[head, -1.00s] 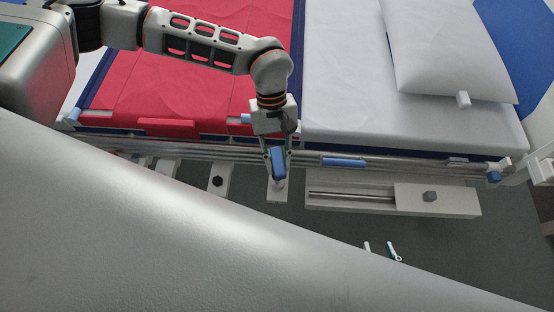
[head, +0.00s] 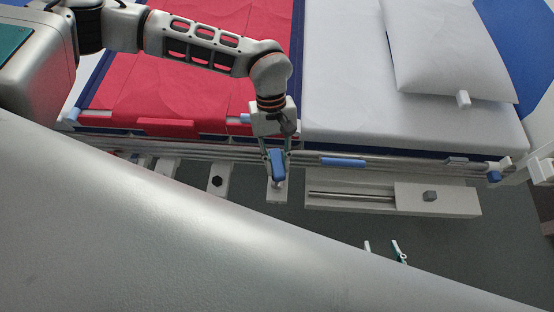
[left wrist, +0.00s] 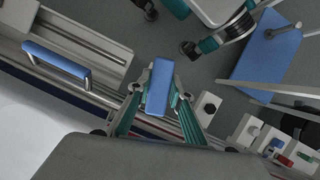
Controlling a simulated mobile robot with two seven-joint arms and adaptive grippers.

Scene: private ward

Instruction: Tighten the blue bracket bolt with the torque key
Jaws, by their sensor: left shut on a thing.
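My left gripper (head: 277,160) is shut on an oblong blue piece (head: 279,165), which looks like the torque key's handle. It stands over a white bracket (head: 277,197) below the bed rail, with a pale lower end close to the bracket; whether it touches a bolt cannot be told. The blue piece also shows between the teal fingers in the left wrist view (left wrist: 159,88). The blue bracket bolt cannot be made out. My right gripper (head: 384,250) shows only two separated fingertips past my silver body, apparently open and empty.
A neighbouring bracket (head: 217,190) bears a dark hexagonal bolt head (head: 217,181). The bed rail (head: 400,164) runs behind. Open floor (head: 480,250) is at the lower right.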

